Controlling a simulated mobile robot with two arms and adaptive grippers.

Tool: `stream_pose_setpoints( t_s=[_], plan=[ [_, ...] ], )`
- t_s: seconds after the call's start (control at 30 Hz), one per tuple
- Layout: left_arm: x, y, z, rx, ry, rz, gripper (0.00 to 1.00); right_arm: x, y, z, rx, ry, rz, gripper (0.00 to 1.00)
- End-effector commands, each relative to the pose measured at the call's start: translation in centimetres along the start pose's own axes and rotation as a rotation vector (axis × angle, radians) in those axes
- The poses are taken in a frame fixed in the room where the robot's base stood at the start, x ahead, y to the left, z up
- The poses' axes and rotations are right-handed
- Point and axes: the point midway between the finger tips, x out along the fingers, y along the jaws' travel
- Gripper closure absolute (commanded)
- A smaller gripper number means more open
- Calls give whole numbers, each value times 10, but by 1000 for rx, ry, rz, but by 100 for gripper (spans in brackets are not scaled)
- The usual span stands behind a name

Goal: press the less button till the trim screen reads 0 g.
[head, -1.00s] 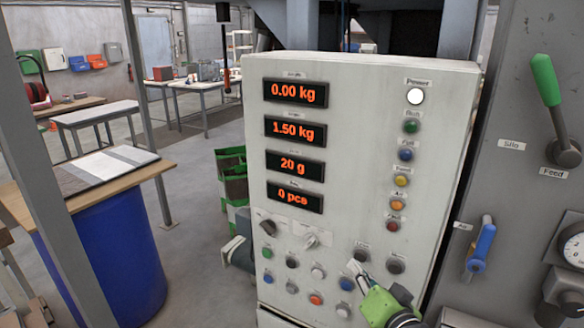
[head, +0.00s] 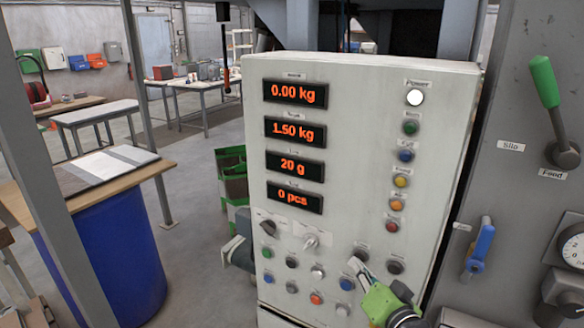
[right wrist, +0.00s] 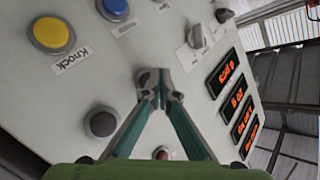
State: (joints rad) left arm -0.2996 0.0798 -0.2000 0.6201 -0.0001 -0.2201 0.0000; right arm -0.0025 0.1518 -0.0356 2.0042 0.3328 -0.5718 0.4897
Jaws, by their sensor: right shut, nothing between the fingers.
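The trim screen (head: 295,166) is the third display down on the pale control panel and reads 20 g in orange; its label is too blurred to read surely. The less button (head: 361,254) is a dark round button low on the panel, partly covered by my right gripper (head: 356,263). The right gripper is shut and empty, its fingertips at the less button; I cannot tell whether they touch it. In the right wrist view, the closed fingertips (right wrist: 160,84) hide what lies behind them. My left gripper is not in view.
A dark button (head: 395,267) sits just right of the less button. Below are several coloured buttons, including an orange-red one (head: 316,299) and a blue one (head: 346,284). Two selector knobs (head: 310,242) lie left. A green-handled lever (head: 546,82) stands right of the panel.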

Motion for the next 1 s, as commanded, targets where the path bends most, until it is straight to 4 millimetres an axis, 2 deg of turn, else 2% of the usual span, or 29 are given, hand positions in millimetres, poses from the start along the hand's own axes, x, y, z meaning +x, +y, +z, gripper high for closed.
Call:
stream_pose_setpoints(
  t_s=[1.0],
  plan=[
    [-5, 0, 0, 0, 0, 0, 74, 2, 1, -2, 0, 0, 0, 100]
  ],
)
